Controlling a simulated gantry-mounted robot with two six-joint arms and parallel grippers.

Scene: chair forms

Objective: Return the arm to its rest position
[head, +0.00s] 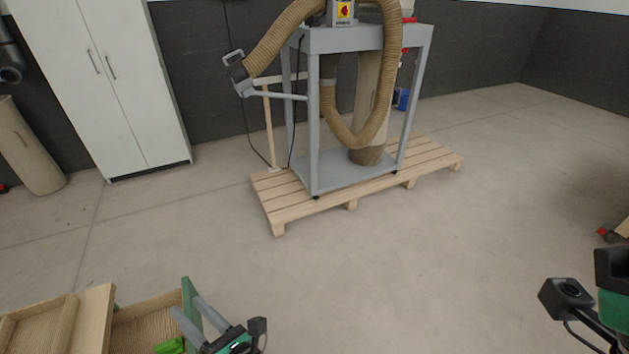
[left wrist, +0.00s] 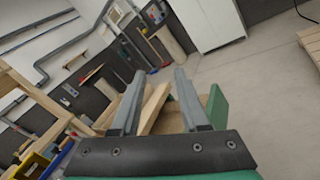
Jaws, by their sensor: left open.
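My left gripper (head: 186,304) is at the lower left of the head view, its two grey fingers apart with nothing between them. It also shows in the left wrist view (left wrist: 159,72), open and empty. A wooden chair form (head: 96,318) with woven-looking panels and a green edge piece (head: 190,313) lies just left of the gripper. In the head view the fingers overlap the green edge; I cannot tell whether they touch it. My right wrist part (head: 612,308) shows at the right edge; its fingers cannot be made out.
A wheeled grey frame (head: 314,130) with a brown hose (head: 385,80) stands on a wooden pallet (head: 285,212). A white cabinet (head: 130,100) stands by the dark back wall. The floor (head: 420,260) between the arms is clear. A bright green object (head: 170,346) lies by the chair form.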

